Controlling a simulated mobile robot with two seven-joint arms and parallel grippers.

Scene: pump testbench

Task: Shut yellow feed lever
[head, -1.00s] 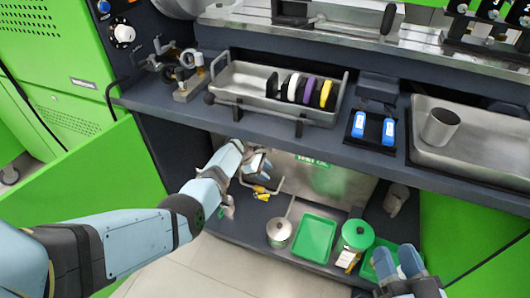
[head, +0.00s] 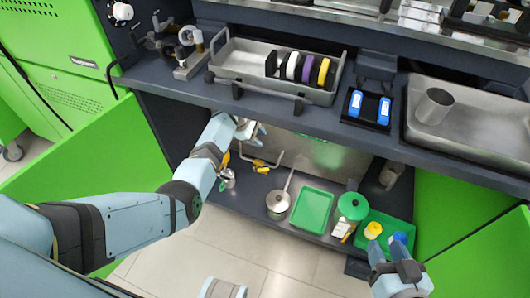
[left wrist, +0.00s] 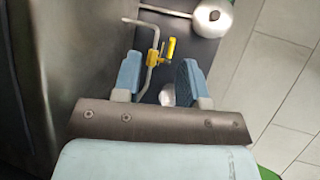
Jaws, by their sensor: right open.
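The yellow feed lever (head: 261,166) is on a bent metal pipe in the recess under the bench, in the head view. In the left wrist view, the yellow lever (left wrist: 169,48) sticks out beside the pipe, with a yellow fitting around the pipe. My left gripper (head: 250,130) is just above the lever in the head view, partly hidden by its own wrist. In the left wrist view my left gripper (left wrist: 159,77) is open and empty, with the lever beyond its fingertips and apart from them. My right gripper (head: 388,250) is open at the lower right, by a green tray.
A lidded pot (head: 278,203), a green tray (head: 312,211) and a green-lidded container (head: 351,207) stand on the lower shelf right of the lever. The bench edge (head: 300,118) overhangs the recess. An open green door (head: 85,160) stands at the left.

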